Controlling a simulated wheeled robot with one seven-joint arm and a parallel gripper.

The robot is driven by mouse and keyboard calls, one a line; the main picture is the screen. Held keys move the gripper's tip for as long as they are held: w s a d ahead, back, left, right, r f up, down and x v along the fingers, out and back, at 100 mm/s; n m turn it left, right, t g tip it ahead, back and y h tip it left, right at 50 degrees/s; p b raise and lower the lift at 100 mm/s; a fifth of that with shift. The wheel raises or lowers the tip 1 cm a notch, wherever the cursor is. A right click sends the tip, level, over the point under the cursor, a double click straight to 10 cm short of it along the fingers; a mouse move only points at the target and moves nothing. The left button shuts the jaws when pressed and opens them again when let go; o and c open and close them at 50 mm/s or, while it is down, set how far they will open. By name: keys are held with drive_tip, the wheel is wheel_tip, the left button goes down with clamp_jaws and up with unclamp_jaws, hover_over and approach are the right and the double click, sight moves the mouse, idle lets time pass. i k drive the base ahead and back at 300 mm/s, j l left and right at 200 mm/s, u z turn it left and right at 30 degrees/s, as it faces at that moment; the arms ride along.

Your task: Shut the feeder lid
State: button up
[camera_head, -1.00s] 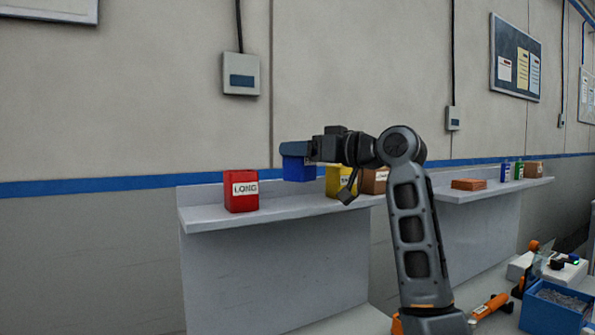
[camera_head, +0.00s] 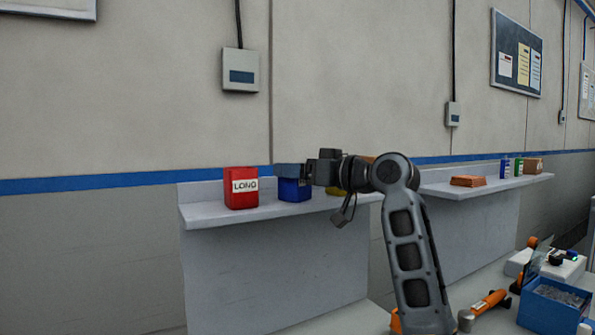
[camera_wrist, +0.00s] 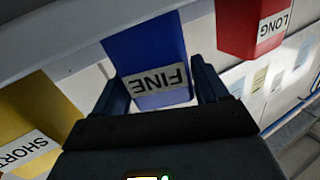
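My gripper (camera_head: 291,170) is at the left shelf, reaching over the blue box. In the wrist view, its two fingers stand on either side of the blue box (camera_wrist: 148,52) marked FINE and appear closed on its sides. In the head view the blue box (camera_head: 294,190) is upright, at or very near the shelf top, just right of the red box. A small white device (camera_head: 572,270) with a raised, tilted dark panel (camera_head: 541,258) stands at the far right. It may be the feeder with its lid up, but it is too small to be sure.
The red box (camera_head: 241,188) marked LONG is close left of the blue box. A yellow box (camera_wrist: 32,125) marked SHORT stands on the other side, mostly hidden behind my arm. A blue bin (camera_head: 553,305) and an orange tool (camera_head: 487,303) lie at lower right.

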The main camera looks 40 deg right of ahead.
sight(542, 247)
drive_tip(key=k+l, duration=0.15)
drive_tip(key=k, duration=0.35)
drive_tip(key=k+l, duration=0.1)
drive_tip(key=k, duration=0.4)
